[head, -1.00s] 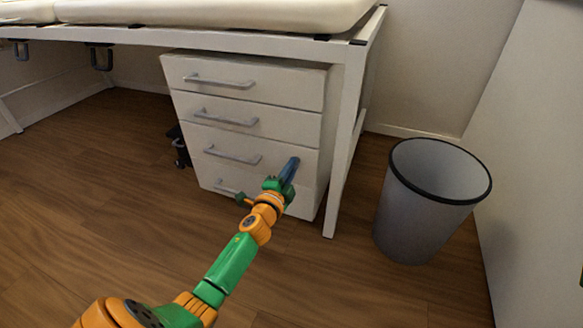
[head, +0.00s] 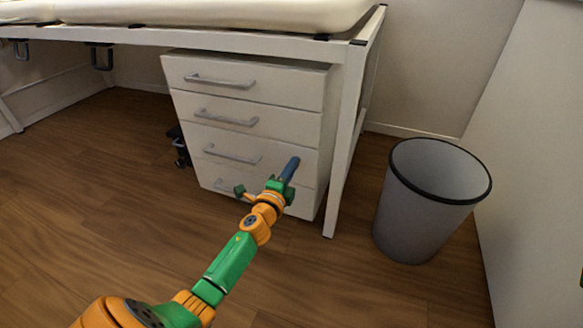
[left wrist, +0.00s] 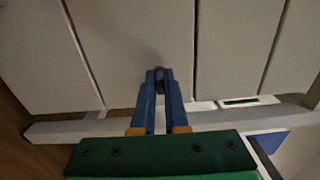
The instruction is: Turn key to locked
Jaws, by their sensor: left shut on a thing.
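My left gripper (head: 293,163) reaches from the lower left to the right part of the white drawer unit's front (head: 262,128). Its blue fingers point at the third drawer from the top. In the left wrist view, the gripper (left wrist: 160,74) is shut on a small dark thing at the drawer face, taken to be the key (left wrist: 159,71). The fingers cover most of it, so its shape and angle cannot be told. The lock behind it is hidden. My right gripper is not in view.
The drawer unit stands under a white-framed table or bed (head: 346,120), whose leg is close right of my gripper. A grey bin (head: 415,225) stands further right. Wooden floor (head: 90,210) is clear at left.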

